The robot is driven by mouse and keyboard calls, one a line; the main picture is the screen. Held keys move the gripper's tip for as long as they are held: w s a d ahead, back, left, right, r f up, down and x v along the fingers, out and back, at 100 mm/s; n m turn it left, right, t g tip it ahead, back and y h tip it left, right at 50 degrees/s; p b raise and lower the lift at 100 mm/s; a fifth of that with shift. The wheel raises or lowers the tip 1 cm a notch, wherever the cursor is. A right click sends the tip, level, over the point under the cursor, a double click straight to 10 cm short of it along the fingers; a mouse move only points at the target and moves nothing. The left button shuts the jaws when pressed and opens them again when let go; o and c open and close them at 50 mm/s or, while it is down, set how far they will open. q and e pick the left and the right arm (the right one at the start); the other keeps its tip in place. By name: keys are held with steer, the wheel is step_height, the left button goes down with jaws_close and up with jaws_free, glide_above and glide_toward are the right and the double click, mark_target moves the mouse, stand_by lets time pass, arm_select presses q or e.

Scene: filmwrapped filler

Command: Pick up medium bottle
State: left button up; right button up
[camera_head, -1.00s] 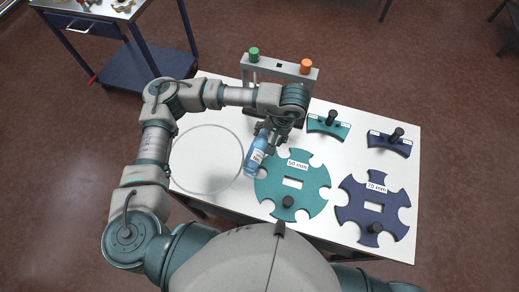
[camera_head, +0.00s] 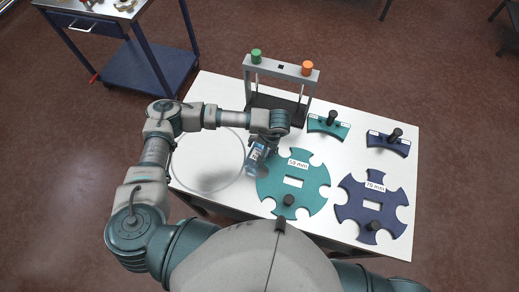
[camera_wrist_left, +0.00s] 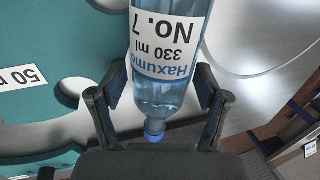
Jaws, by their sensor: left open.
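The medium bottle (camera_head: 256,158) is clear blue with a white label. It stands on the white table left of the teal wheel. My left gripper (camera_head: 264,142) is over its top, and the gripper and wrist hide the bottle's upper part in the head view. In the left wrist view the bottle (camera_wrist_left: 164,60) lies between the two open fingers of the gripper (camera_wrist_left: 160,98), with its blue cap (camera_wrist_left: 154,137) towards the palm. The label reads 330 ml, No. 7. Gaps show between the fingers and the bottle neck. My right gripper is out of view.
The teal 50 mm wheel (camera_head: 275,187) is close right of the bottle, the dark blue 70 mm wheel (camera_head: 357,210) further right. A round clear plate (camera_head: 205,165) is left. A frame with green and orange knobs (camera_head: 285,68) stands behind. Two curved guides are back right.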

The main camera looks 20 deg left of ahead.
arm_select(q)
steer(key=shift+a+f, duration=0.2)
steer(key=shift+a, duration=0.2)
steer(key=shift+c, duration=0.8)
steer(key=c, duration=0.8)
jaws_close()
steer(key=shift+d+r, duration=0.1)
steer(key=shift+d, duration=0.05)
